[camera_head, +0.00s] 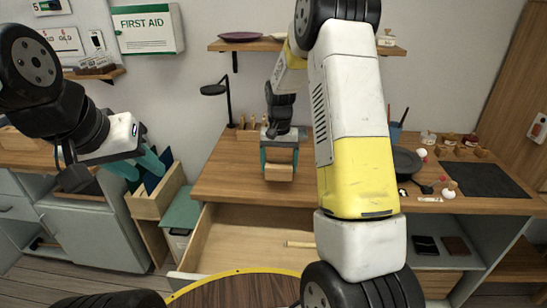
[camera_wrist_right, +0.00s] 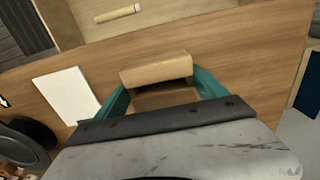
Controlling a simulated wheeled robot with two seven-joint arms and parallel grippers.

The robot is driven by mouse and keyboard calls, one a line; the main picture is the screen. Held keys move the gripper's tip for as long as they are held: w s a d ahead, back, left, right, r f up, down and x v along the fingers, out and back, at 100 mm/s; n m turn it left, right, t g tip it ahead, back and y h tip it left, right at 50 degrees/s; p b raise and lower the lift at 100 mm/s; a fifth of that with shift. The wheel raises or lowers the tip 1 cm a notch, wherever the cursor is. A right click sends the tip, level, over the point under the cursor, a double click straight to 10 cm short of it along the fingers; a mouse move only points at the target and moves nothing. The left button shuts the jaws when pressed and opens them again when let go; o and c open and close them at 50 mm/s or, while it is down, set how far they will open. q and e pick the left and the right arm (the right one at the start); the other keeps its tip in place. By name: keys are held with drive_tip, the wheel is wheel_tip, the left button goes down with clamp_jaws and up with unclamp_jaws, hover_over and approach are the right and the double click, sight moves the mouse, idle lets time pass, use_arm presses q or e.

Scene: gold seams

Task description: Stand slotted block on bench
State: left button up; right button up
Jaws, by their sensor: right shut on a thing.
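A light wooden block (camera_head: 279,172) is between the teal fingers of my right gripper (camera_head: 279,160), over the left part of the wooden bench (camera_head: 230,184). In the right wrist view the block (camera_wrist_right: 157,69) sits between both fingers, and the gripper is shut on it. A darker recessed band shows below its near top face; the slot itself is not clear. I cannot tell whether the block touches the bench. My left gripper (camera_head: 140,165) is empty, with its teal fingers apart, at the left above a wooden bin, away from the bench.
An open drawer (camera_head: 240,240) below the bench front holds a pale stick (camera_head: 300,244). A black lamp (camera_head: 227,95) and small wooden pieces stand behind the block. A white flat thing (camera_wrist_right: 68,95) lies on the bench. A dark mat (camera_head: 484,179) and small items occupy the right.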

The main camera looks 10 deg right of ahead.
drive_tip(key=w, duration=0.1)
drive_tip(key=w+d, duration=0.1)
drive_tip(key=w, duration=0.1)
drive_tip(key=w+d, duration=0.1)
drive_tip(key=w, duration=0.1)
drive_tip(key=shift+d+f, duration=0.1)
drive_tip(key=shift+f, duration=0.15)
drive_tip(key=shift+w+f, duration=0.15)
drive_tip(key=shift+f, duration=1.6)
drive_tip(key=shift+f, duration=0.1)
drive_tip(key=o, duration=1.5)
